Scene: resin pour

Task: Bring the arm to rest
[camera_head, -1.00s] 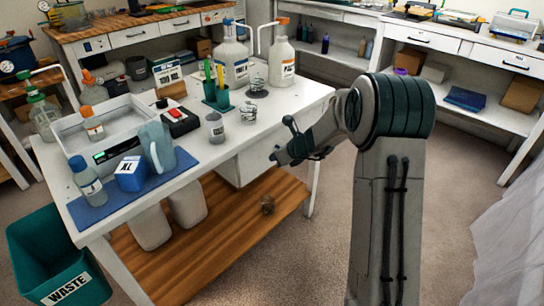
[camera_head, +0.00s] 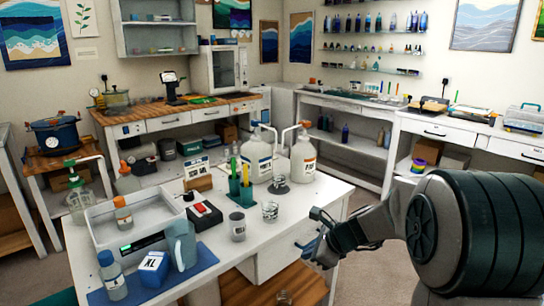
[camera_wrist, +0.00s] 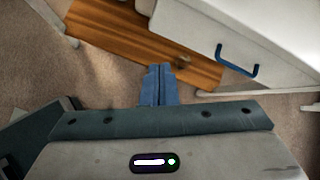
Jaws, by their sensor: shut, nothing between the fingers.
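My gripper (camera_head: 311,250) is beside the front of the white worktable (camera_head: 335,200), close to its drawer in the head view. In the wrist view my gripper (camera_wrist: 158,72) shows blue fingers pressed together with nothing between them. Below and ahead of the fingers lie the table's wooden lower shelf (camera_wrist: 125,40) and the carpet. A white drawer front with a blue handle (camera_wrist: 238,62) is at the upper right of the wrist view, apart from the fingers. My arm reaches in from the right of the head view.
On the worktable stand a measuring jug (camera_head: 181,245), a blue XL box (camera_head: 153,269), a grey cup (camera_head: 237,226), a clear cup (camera_head: 270,211) and two large jugs, one of them (camera_head: 303,158) at the right. Carpet is clear at right.

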